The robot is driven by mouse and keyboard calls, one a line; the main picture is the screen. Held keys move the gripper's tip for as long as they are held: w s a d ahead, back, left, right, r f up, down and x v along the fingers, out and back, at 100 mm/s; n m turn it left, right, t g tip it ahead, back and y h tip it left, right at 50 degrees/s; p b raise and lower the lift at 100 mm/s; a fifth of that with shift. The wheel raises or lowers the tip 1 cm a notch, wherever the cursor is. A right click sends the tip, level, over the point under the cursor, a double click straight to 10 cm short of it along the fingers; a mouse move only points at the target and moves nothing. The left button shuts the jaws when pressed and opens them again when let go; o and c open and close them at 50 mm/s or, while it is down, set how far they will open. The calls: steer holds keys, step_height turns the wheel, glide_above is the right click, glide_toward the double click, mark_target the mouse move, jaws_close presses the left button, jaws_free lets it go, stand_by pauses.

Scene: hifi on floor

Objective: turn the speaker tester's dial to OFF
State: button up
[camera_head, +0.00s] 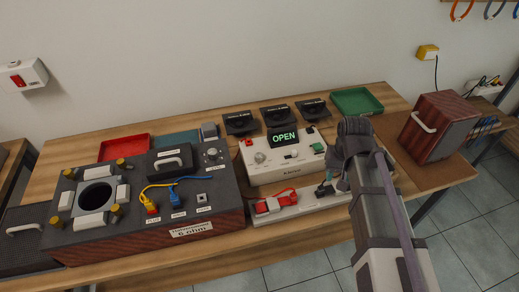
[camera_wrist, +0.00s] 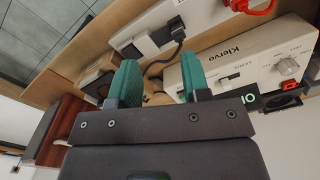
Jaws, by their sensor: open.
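The speaker tester (camera_head: 284,176) is a white box with a sloped front, standing in the middle of the bench. Its black display (camera_head: 284,137) reads OPEN in green. A round dial (camera_head: 260,157) sits on the left of its front; its pointer setting is too small to read. In the wrist view the tester (camera_wrist: 235,75) shows sideways with the name Klervo, and the dial (camera_wrist: 288,67) is near the right edge. My gripper (camera_head: 327,188) is at the tester's right front. In the wrist view its teal fingers (camera_wrist: 160,78) are apart and empty, away from the dial.
A dark speaker cabinet (camera_head: 190,239) with yellow and blue leads stands left of the tester. A low white strip (camera_head: 295,206) with a red plug lies in front. A wood-sided box (camera_head: 437,127) is at the right. Red (camera_head: 124,148) and green (camera_head: 356,101) trays are behind.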

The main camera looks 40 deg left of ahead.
steer(key=shift+o, duration=1.3)
steer(key=s+a+r+n, duration=0.1)
steer(key=a, duration=1)
steer(key=s+a+r+p, duration=0.1)
steer(key=a, duration=1.1)
steer(key=shift+s+n, duration=0.3)
steer(key=shift+n, duration=0.1)
steer(key=m, duration=0.2)
glide_above(259, 155)
step_height(259, 155, down, 11)
steer(key=b, duration=1.1)
steer(key=shift+f, duration=0.15)
steer(key=shift+d, duration=0.1)
steer(key=shift+c, duration=0.2)
steer(key=c, duration=0.9)
